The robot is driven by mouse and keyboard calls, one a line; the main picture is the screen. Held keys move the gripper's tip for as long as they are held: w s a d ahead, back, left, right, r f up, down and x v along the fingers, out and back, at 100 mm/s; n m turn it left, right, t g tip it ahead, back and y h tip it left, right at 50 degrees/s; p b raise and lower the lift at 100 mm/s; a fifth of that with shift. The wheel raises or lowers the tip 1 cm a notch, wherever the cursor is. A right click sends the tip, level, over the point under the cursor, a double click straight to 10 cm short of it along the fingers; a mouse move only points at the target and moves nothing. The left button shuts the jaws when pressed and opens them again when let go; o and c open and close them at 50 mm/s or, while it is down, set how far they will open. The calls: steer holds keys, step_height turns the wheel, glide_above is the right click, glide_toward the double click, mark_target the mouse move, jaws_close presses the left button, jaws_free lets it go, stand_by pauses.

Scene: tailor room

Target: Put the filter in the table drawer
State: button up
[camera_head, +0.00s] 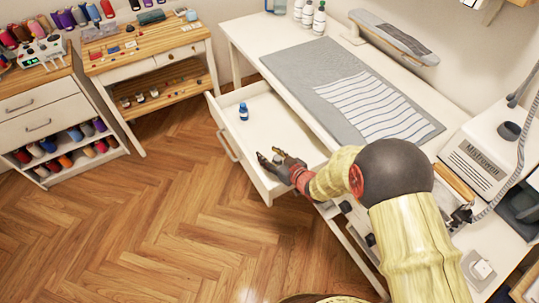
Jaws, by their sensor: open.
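The table drawer (282,125) under the white table is pulled out, and its white interior shows. A small blue object (243,112), which looks like the filter, stands inside it near the left end. My gripper (268,155) is over the right part of the drawer, near its front wall, to the right of and below the blue object in the picture. Its fingers are open and apart from the blue object. I see nothing between the fingers. My arm hides the right end of the drawer.
The white table (262,37) bears a grey mat (305,62) with a striped cloth (385,108), and several bottles (308,14) at the back. A white machine (480,155) stands at the right. A wooden desk (150,55) stands at the left. The floor before the drawer is clear.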

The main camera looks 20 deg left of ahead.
steer(key=p+v, duration=0.3)
steer(key=v, duration=0.9)
steer(key=shift+p, duration=0.3)
steer(key=w+d+r+m+t+h, duration=0.3)
steer(key=w+d+r+h, duration=0.4)
steer(key=d+r, duration=0.7)
steer(key=s+d+r+m+h, duration=0.2)
steer(key=d+r+m, duration=0.1)
steer(key=d+r, duration=0.55)
steer(key=s+d+r+m+g+h, duration=0.2)
steer(key=s+d+r, duration=0.3)
steer(key=s+d, duration=0.3)
steer(key=s+r+m+g, duration=0.2)
steer(key=s+g, duration=0.1)
steer(key=s, duration=1.4)
steer(key=shift+s+r+m, duration=0.15)
steer(key=shift+r+m, duration=0.15)
steer(key=shift+r, duration=0.05)
